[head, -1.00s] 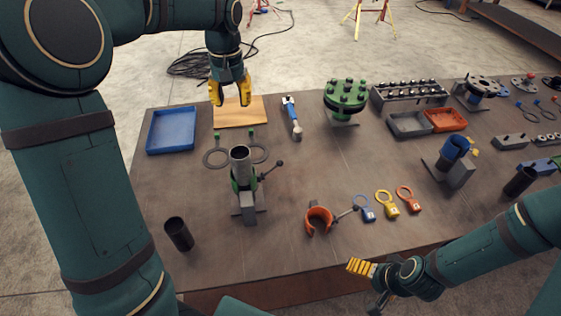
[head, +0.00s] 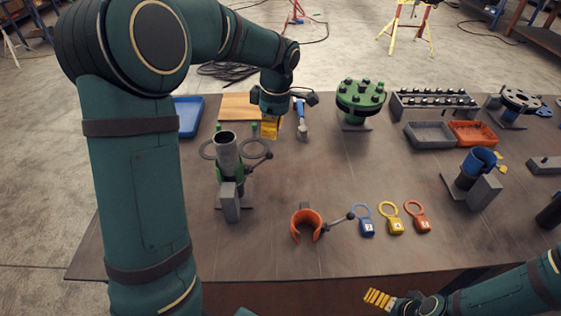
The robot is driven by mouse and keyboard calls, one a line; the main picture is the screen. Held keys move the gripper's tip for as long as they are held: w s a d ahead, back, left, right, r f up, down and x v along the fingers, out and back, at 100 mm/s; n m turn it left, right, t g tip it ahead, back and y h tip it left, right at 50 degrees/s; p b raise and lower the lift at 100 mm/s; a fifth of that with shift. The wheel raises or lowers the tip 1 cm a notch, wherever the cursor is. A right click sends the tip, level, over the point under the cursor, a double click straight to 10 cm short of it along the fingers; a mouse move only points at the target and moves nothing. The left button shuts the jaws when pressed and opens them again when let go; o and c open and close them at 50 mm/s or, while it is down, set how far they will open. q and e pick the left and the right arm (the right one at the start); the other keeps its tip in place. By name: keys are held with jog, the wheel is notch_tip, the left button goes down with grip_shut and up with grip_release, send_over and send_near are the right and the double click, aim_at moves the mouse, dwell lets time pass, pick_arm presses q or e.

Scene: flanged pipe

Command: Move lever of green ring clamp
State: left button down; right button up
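The green ring clamp (head: 223,174) sits around an upright grey pipe (head: 226,151) on a grey block stand at the left of the table.
An orange ring clamp (head: 306,225) lies in front, beside blue, yellow and orange tags. A green flange with bolts (head: 358,98) stands behind. A blue tray (head: 188,117), wooden board (head: 238,104) and blue-handled tool (head: 301,117) lie near my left arm. The middle of the table is clear.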

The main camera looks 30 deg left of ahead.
aim_at(271, 153)
pick_arm(q)
jog(key=shift+w+d+f+n, duration=0.1)
jog(key=shift+d+f+n, duration=0.05)
jog(key=shift+f+n, duration=0.2)
jog(key=f+b, duration=0.3)
jog(key=f, duration=0.1)
jog(key=f+b, duration=0.2)
jog(key=f, duration=0.1)
jog(key=shift+a+b, duration=0.35)
jog(key=shift+r, duration=0.1)
